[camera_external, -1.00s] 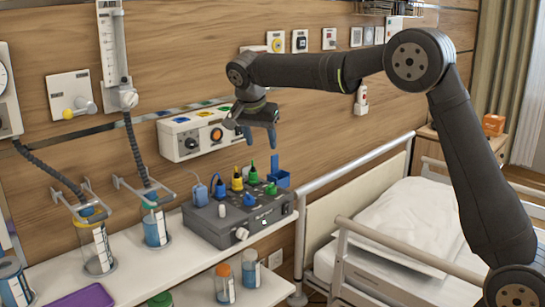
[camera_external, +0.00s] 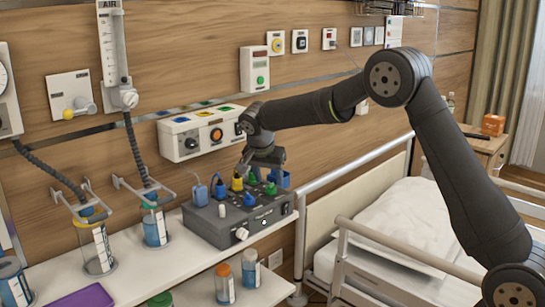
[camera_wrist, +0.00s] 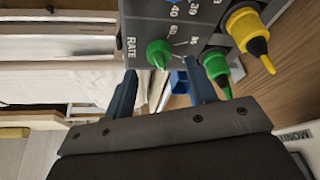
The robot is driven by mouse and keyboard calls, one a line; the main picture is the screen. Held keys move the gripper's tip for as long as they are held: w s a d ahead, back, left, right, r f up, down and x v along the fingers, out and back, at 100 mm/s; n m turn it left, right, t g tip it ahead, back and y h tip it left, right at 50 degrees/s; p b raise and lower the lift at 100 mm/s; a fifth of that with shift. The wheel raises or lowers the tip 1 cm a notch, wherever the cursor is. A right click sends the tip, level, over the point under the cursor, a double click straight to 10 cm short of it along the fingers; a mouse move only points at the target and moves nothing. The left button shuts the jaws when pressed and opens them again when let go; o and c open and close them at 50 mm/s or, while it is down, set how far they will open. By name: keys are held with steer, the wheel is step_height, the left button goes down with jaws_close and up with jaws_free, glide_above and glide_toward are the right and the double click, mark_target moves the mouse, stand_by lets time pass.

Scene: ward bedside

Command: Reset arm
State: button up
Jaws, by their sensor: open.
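My gripper (camera_external: 264,170) is low over the grey control box (camera_external: 212,232) on the shelf in the external view. In the wrist view, the two blue fingers of my gripper (camera_wrist: 160,72) are spread apart and hold nothing. A green knob (camera_wrist: 158,50) by the word RATE shows between and just beyond the fingertips. A green connector (camera_wrist: 217,66) is close beside the right-hand finger, and a yellow connector (camera_wrist: 248,30) is farther right. In the external view, my gripper hides part of the box's back right; whether it touches anything there cannot be told.
A wall panel (camera_external: 180,145) is close behind my gripper. A bed rail (camera_external: 390,247) and bed stand to the right.

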mark_target(272, 184)
steer(key=shift+x, duration=1.5)
steer(key=v, duration=1.7)
steer(key=x, duration=1.7)
steer(key=shift+f, duration=0.1)
steer(key=n+y, duration=0.1)
steer(key=n, duration=0.2)
steer(key=shift+d, duration=0.15)
steer(key=n+y, duration=0.1)
steer(key=n, duration=0.2)
steer(key=n+y, duration=0.1)
steer(key=n, duration=0.2)
steer(key=shift+d+y, duration=0.1)
steer(key=shift+y, duration=0.2)
steer(key=shift+d+n+g+y, duration=0.1)
steer(key=shift+n+g+y, duration=0.25)
steer(key=shift+n, duration=0.85)
steer(key=shift+n+g+y, duration=0.25)
steer(key=shift+n+y, duration=0.1)
steer(key=shift+n, duration=0.85)
steer(key=shift+w+n+g+y, duration=0.15)
steer(key=shift+n+g+y, duration=0.4)
steer(key=shift+n, duration=1.35)
